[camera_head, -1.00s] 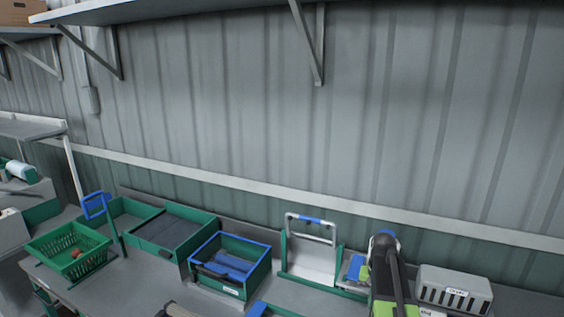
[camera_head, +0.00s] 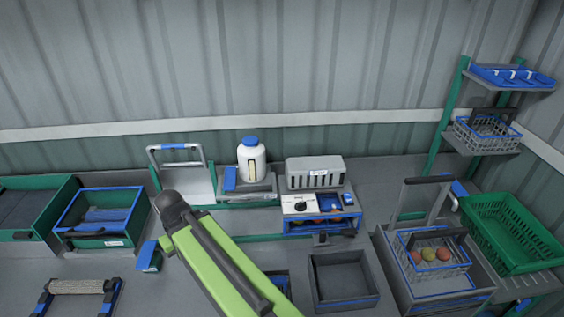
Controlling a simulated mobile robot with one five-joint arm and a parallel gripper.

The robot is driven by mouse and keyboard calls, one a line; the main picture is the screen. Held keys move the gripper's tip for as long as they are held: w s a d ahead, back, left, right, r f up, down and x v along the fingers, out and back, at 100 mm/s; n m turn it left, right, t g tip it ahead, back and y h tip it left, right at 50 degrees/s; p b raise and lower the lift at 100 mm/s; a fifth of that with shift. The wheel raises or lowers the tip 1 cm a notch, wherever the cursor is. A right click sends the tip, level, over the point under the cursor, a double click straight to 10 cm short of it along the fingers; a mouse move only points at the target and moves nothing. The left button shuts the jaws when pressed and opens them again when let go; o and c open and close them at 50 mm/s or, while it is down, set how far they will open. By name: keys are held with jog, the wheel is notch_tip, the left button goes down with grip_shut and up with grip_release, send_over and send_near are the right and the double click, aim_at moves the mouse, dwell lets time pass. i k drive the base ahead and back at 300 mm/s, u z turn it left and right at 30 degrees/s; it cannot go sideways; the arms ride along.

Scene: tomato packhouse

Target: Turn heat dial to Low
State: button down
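A small appliance (camera_head: 320,223) with a white control panel and a blue frame stands on the bench, right of centre. A round black dial (camera_head: 300,207) sits on its white panel. The dial's pointer and markings are too small to read, so I cannot tell its setting. My green and black arm reaches up from the bottom middle to the left of the appliance, apart from it. My gripper's fingers do not show, and nothing touches the dial.
A grey slotted box (camera_head: 315,173) stands behind the appliance, with a white blue-capped jar (camera_head: 251,160) to its left. An empty dark tray (camera_head: 343,281) lies in front. A wire basket (camera_head: 436,265) with fruit and a green crate (camera_head: 512,232) are at the right.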

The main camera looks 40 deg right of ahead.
aim_at(301, 206)
jog(key=k, duration=1.2)
jog(key=z, duration=0.65)
jog(key=i, duration=0.95)
jog(key=z, duration=0.6)
